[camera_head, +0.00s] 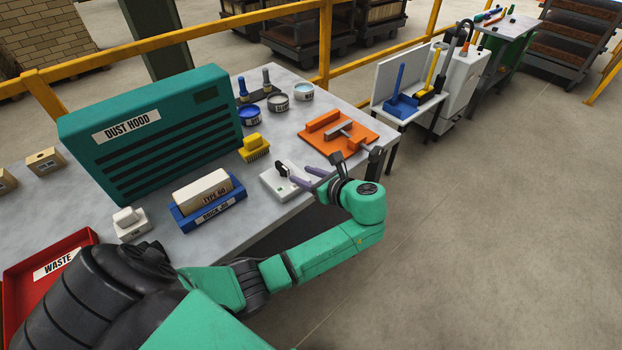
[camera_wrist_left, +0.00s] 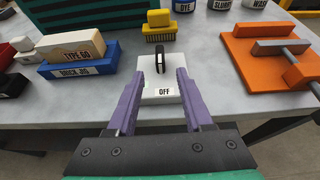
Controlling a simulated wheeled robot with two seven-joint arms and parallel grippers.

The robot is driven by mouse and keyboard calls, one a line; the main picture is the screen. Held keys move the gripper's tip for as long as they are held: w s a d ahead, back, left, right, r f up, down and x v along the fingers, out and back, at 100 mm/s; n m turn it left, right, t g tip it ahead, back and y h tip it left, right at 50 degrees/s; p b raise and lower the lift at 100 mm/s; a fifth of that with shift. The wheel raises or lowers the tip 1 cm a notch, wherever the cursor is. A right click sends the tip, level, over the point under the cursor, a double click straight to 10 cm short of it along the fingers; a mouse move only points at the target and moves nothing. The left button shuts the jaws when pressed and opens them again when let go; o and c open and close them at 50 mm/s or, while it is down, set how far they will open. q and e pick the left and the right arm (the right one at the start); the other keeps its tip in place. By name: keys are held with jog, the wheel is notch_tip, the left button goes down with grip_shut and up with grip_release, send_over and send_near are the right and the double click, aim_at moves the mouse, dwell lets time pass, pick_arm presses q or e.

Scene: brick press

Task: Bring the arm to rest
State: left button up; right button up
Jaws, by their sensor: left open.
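My left arm comes in from the left in the head view and reaches over the front edge of the grey table (camera_head: 232,228). Its gripper (camera_head: 298,178) has purple fingers and is beside a white switch box (camera_head: 272,184) with a dark lever. In the left wrist view the gripper (camera_wrist_left: 155,85) is open, its fingers spread with nothing between their tips. The switch box (camera_wrist_left: 160,93) with an "OFF" label is beyond and between the fingers in that view. I cannot tell whether a finger touches it. My right gripper is not in view.
A brick marked "TYPE 60" (camera_head: 202,188) sits in the blue brick jig (camera_head: 210,212). A yellow brush (camera_head: 254,148), an orange fixture (camera_head: 340,145), pots and the green dust hood (camera_head: 150,130) stand on the table. A red waste tray (camera_head: 30,255) is at left. The floor at right is clear.

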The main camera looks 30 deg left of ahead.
pick_arm(q)
jog(key=v, duration=0.3)
jog(key=shift+d+r, duration=0.1)
